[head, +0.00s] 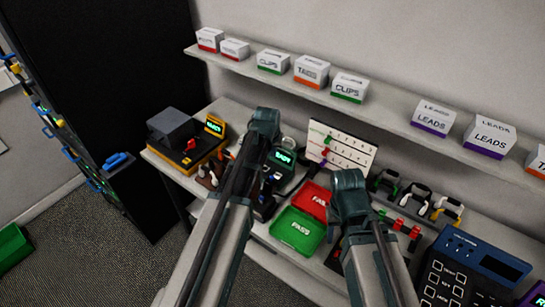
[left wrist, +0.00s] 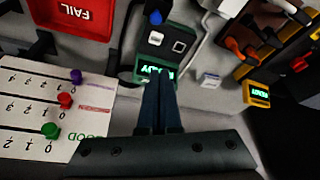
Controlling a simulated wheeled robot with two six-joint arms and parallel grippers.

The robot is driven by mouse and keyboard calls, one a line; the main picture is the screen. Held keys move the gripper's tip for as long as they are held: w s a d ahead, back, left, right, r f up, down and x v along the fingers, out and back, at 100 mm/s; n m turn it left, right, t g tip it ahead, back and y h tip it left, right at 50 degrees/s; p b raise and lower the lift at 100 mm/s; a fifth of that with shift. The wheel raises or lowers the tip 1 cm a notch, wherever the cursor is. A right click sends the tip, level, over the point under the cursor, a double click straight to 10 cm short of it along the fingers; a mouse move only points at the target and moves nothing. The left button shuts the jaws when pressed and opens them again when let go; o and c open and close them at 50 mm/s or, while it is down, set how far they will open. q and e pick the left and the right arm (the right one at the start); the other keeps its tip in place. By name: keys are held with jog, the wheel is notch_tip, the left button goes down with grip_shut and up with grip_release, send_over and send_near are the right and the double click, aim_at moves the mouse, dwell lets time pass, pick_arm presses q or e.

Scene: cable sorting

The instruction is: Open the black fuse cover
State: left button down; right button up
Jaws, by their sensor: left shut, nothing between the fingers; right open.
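I cannot pick out the black fuse cover for sure in either view. A dark tester with a lit green display (head: 285,157) stands on the bench beside my left arm. It also shows in the left wrist view (left wrist: 165,42), with a blue knob and two pale squares on its face. My left gripper (left wrist: 158,88) is shut and empty, its fingertips over the lower edge of that display; I cannot tell if they touch it. In the head view its wrist (head: 264,125) hides part of the bench. My right gripper (head: 348,183) is open, right of the red tray.
A red FAIL tray (head: 316,194) and a green PASS tray (head: 297,231) lie between my arms. A white board with coloured pegs (head: 345,150) stands behind. A yellow-black device (head: 178,143) is at left, a blue keypad unit (head: 470,268) at right. A box shelf (head: 390,110) runs above.

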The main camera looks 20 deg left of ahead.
aim_at(269, 180)
pick_arm(q)
notch_tip(269, 180, down, 8)
jog(key=b, duration=0.7)
jog(key=shift+s+f+b, duration=0.2)
jog(key=shift+s+b, duration=0.15)
jog(key=shift+s, duration=0.1)
jog(key=shift+d, duration=0.1)
jog(key=shift+s+a+r+t, duration=0.1)
jog(key=shift+s+t, duration=0.1)
jog(key=shift+s, duration=0.2)
jog(key=shift+s+a+r+t, duration=0.1)
jog(key=shift+s+t, duration=0.1)
jog(key=shift+s, duration=0.15)
jog(key=shift+s+a+r, duration=0.2)
jog(key=shift+s+r, duration=0.1)
jog(key=shift+s, duration=0.15)
jog(key=shift+w, duration=0.1)
jog(key=shift+f, duration=0.1)
